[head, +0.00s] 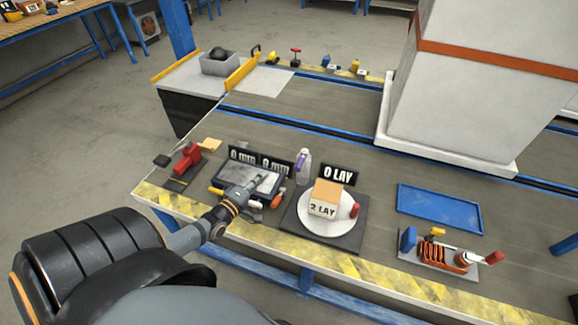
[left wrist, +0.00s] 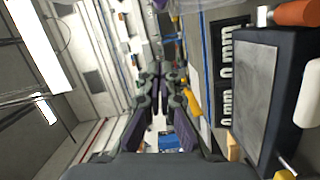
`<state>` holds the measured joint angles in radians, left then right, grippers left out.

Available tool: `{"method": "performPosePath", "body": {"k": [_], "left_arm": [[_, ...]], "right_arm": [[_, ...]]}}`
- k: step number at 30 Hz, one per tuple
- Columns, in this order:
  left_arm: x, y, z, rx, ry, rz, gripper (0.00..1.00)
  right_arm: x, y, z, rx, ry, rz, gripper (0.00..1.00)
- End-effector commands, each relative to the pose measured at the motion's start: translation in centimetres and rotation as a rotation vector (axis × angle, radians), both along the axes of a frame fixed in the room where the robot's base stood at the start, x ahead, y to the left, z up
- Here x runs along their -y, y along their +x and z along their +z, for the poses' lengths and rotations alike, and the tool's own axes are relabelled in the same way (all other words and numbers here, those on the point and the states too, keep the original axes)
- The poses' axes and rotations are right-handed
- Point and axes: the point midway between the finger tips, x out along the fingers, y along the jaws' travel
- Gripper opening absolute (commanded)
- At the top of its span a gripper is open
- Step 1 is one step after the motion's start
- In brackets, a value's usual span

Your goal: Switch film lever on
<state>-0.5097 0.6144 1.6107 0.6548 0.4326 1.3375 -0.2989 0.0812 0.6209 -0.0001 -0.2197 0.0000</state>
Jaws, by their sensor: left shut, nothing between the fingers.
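A wrapping station has a dark base (head: 348,238) with a round white plate (head: 309,226), and a tan box (head: 326,195) marked "2 LAY" stands on it. A sign (head: 339,175) behind it reads "0 LAY". A small red handle (head: 354,211) stands at the plate's right side; I cannot tell for sure that it is the film lever. My left gripper (head: 260,180) is shut and empty, left of the station, over or in front of a grey-topped device. Its fingers (left wrist: 159,78) also show in the left wrist view. My right gripper is not in view.
The grey-topped device (left wrist: 253,105) lies close beside my left gripper, with "0 mm" signs (head: 261,161) behind it. A clear bottle (head: 303,167) stands between the stations. A red clamp (head: 187,158) is at left. A blue tray (head: 440,209) and a spring fixture (head: 434,251) are at right.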

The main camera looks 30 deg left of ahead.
Motion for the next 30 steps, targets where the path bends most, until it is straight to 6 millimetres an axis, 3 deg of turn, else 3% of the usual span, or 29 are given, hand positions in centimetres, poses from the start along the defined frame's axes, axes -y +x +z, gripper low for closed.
{"method": "performPosePath", "body": {"k": [8, 22, 30], "left_arm": [[0.1, 0.7, -0.1, 0.002, 0.003, -0.001, 0.0], [0.1, 10.0, -1.1, 0.002, 0.003, -0.001, 0.0], [3.4, 10.8, -1.2, -0.001, 0.002, -0.001, 0.0]], "right_arm": [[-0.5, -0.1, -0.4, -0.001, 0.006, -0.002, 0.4], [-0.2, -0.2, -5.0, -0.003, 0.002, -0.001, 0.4], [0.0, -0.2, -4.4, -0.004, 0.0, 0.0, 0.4]]}}
